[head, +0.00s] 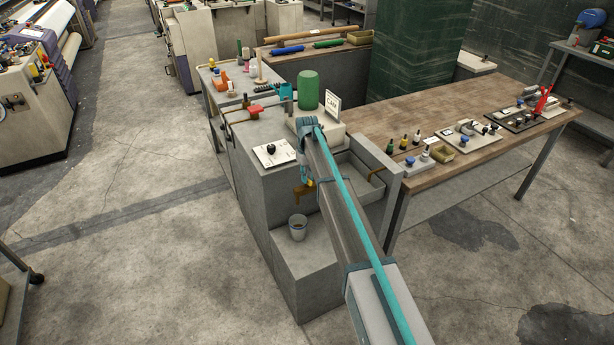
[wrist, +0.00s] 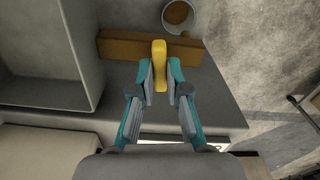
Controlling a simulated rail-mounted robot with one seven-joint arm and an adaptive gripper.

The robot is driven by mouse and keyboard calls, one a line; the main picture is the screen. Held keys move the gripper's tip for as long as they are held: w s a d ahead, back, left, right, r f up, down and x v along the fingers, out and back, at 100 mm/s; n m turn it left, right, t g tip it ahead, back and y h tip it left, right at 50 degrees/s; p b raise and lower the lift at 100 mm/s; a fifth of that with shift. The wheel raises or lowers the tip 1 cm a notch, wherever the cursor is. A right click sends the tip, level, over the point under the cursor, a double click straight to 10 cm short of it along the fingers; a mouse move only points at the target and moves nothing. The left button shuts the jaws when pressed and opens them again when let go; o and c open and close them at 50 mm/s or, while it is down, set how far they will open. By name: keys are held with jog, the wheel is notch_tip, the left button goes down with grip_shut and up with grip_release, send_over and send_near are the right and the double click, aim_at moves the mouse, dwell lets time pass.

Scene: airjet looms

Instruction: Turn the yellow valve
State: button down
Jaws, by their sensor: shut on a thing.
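The yellow valve (wrist: 160,62) is a narrow handle in front of a brown pipe piece (wrist: 120,46) in the wrist view. My gripper (wrist: 160,84) has its two teal and grey fingers on either side of the handle and is shut on it. In the head view a small bit of the yellow valve (head: 310,182) shows beside the brown spout (head: 303,192) on the grey cabinet's front. My arm hides most of the gripper there.
A grey cup (head: 297,228) stands on the low ledge below the spout, and also shows in the wrist view (wrist: 178,14). A sink basin (head: 356,176) lies right of my arm. A white panel with a black knob (head: 273,153) sits on the cabinet top.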

jog(key=shift+m, duration=0.7)
jog(key=c, duration=1.2)
grip_release()
jog(key=shift+o, duration=0.2)
jog(key=shift+r+p, duration=1.25)
jog(key=shift+r, duration=1.7)
